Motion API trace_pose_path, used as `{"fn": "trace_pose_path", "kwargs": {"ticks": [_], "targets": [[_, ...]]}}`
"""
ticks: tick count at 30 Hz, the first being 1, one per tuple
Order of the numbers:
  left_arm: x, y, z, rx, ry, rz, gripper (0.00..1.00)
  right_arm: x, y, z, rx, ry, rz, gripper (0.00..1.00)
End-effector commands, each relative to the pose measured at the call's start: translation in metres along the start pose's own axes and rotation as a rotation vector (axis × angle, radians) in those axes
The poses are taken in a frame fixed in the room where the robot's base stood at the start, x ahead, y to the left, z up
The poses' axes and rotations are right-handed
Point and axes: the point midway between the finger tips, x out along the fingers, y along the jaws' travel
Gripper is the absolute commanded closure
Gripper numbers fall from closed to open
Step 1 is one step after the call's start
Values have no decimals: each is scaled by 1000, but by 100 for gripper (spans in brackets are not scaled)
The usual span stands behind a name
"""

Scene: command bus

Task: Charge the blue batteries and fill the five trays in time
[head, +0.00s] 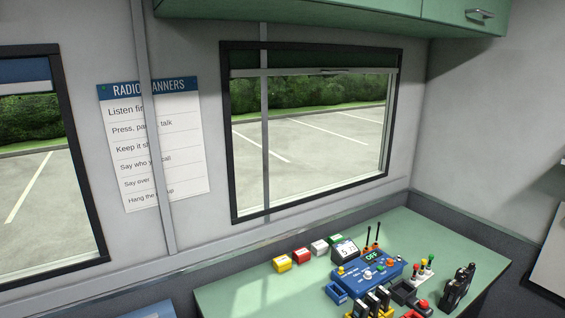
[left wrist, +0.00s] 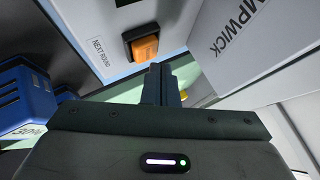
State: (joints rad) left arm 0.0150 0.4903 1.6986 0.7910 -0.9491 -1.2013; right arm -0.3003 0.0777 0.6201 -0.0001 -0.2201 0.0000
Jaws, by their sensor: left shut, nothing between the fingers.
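In the left wrist view my left gripper (left wrist: 161,84) is shut and empty. Its fingertips show just below an orange button (left wrist: 145,48) in a dark square frame, beside a "NEXT ROUND" label. I cannot tell whether they touch it. A blue item (left wrist: 25,92) with a percent label is at the left edge; it may be a battery. In the head view a blue unit (head: 368,274) with an "OFF" display stands on the green table (head: 240,298). No gripper shows in the head view.
Dark radio-like items (head: 458,288) stand at the right. Yellow-and-black items (head: 372,303) are at the front. The table's left part is clear. A pale panel lettered "MPWICK" (left wrist: 240,35) is close to my left gripper.

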Motion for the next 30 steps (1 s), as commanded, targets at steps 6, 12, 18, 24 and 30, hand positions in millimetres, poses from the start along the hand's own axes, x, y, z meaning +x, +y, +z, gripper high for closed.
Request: {"fn": "trace_pose_path", "kwargs": {"ticks": [6, 12, 18, 24, 30], "targets": [[-3, -2, -2, 0, 0, -1, 100, -3, 1, 0, 0, 0, 0, 64], [-16, -12, -12, 0, 0, -1, 100, -18, 3, -2, -1, 0, 1, 64], [-30, -22, -22, 1, 0, -1, 100, -32, 6, -3, -1, 0, 3, 64], [-42, -30, -30, 1, 0, 0, 100, -44, 7, -5, -2, 0, 4, 64], [-42, -30, -30, 0, 0, 0, 100, -43, 7, -5, -2, 0, 4, 64]]}}
